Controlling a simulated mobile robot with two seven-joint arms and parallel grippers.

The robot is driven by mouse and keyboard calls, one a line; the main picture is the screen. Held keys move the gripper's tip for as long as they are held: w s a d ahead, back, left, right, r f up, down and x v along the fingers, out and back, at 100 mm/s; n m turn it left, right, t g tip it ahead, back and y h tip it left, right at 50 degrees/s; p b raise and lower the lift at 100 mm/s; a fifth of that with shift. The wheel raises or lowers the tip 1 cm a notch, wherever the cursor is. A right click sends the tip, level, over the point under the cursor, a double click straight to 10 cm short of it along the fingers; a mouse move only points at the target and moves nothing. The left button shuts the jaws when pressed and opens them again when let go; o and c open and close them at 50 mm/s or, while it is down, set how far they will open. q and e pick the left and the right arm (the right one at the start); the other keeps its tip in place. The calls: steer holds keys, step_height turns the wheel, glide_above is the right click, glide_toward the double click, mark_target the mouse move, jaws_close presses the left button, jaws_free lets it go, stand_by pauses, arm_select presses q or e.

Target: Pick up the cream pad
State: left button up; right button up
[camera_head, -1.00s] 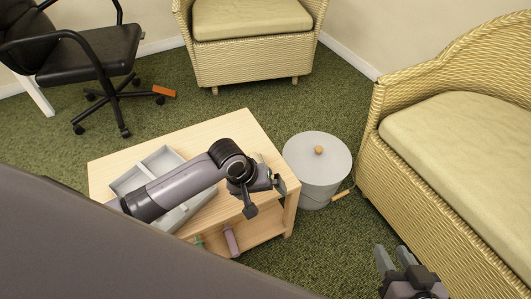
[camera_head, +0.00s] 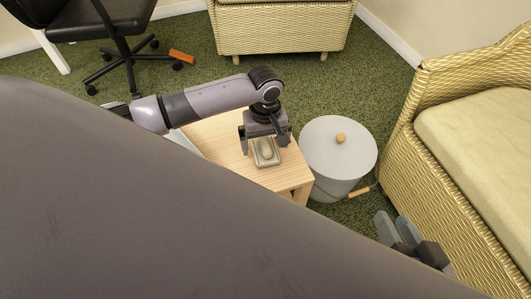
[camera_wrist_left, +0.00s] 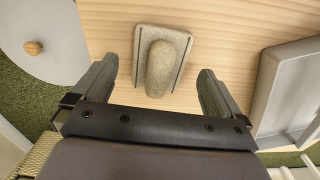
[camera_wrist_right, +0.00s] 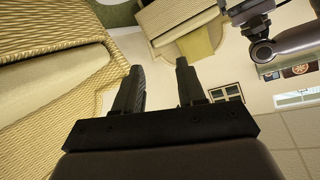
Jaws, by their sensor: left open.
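The cream pad (camera_head: 268,157) lies on the light wooden table, near its right end. It is a speckled flat plate with a rounded raised bar along its middle. In the left wrist view the pad (camera_wrist_left: 181,42) lies between and ahead of the fingers, with gaps on both sides. My left gripper (camera_head: 266,141) is open and points down over the pad; no contact with it is visible. My right gripper (camera_head: 397,226) is empty, away from the table near the sofa. In the right wrist view its fingers (camera_wrist_right: 158,66) stand apart.
The wooden table (camera_head: 222,135) is bare around the pad. A grey tray (camera_wrist_left: 283,95) sits on it. A grey lidded bin (camera_head: 345,165) stands close to the table's right end. A wicker sofa (camera_head: 440,150) is at the right. My own dark body hides the table's near part.

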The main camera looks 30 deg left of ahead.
arm_select(q)
step_height(320, 180, down, 2)
steer(key=shift+f+b, duration=0.15)
steer(key=shift+b, duration=0.2)
steer(key=c, duration=1.1)
steer(key=shift+c, duration=0.2)
